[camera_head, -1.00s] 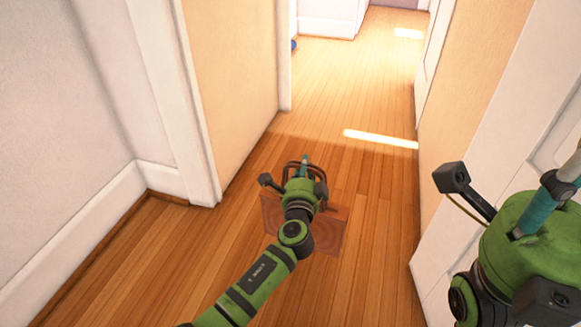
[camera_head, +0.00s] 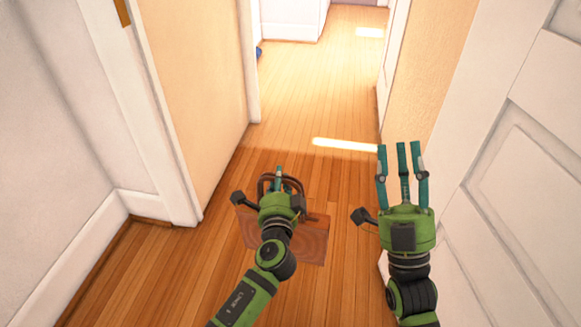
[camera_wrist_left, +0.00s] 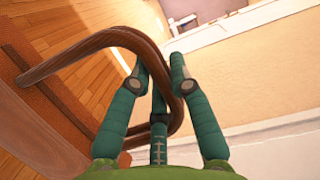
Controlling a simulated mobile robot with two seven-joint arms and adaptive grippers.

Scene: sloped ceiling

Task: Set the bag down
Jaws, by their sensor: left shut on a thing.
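The brown bag (camera_head: 312,243) hangs from my left gripper (camera_head: 279,178) over the wood floor in the head view. Its curved brown handle (camera_wrist_left: 100,40) passes between the teal fingers of the left gripper (camera_wrist_left: 160,75) in the left wrist view. The left gripper is shut on that handle. Part of the bag is hidden behind the gripper and wrist. Whether its underside touches the floor cannot be told. My right gripper (camera_head: 402,160) is empty, with its teal fingers spread and pointing forward, to the right of the bag.
A wood-floored passage (camera_head: 310,105) runs ahead between cream walls and is clear. A sunlit strip (camera_head: 344,144) crosses it. A white door (camera_head: 510,190) stands close on the right. A white door frame (camera_head: 165,110) is on the left.

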